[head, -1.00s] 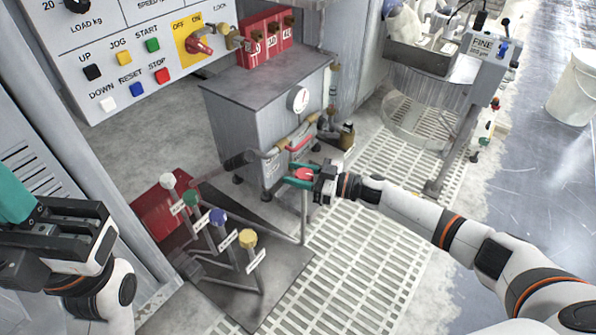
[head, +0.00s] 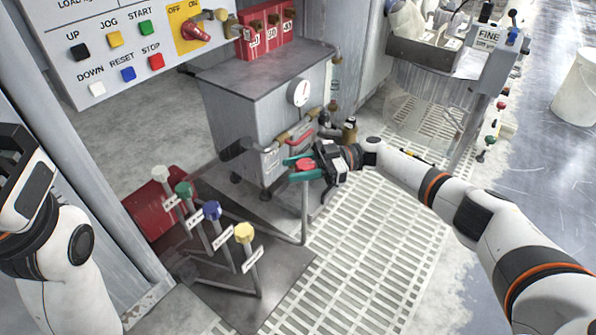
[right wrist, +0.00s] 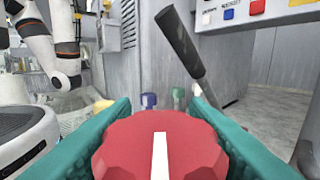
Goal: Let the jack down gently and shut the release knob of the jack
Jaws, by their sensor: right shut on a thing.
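The red knob (head: 305,164), which looks like the jack's release knob, sits on top of a thin upright grey post. In the right wrist view the red knob (right wrist: 160,150) is large, with a white stripe across its top. My right gripper (head: 302,164) is shut on it, one teal finger against each side. The jack's dark handle (head: 238,149) slants up behind it; the handle also shows in the right wrist view (right wrist: 180,42). The jack's red body (head: 152,203) is low on the floor, partly hidden by posts. My left gripper (head: 18,165) is at the left edge, fingertips not visible.
Labelled posts with white (head: 161,174), green (head: 184,189), blue (head: 211,209) and yellow (head: 244,232) knobs stand left of the red one. A grey cabinet (head: 262,75) with a gauge (head: 300,92) is behind. Floor grating (head: 345,230) lies open in front.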

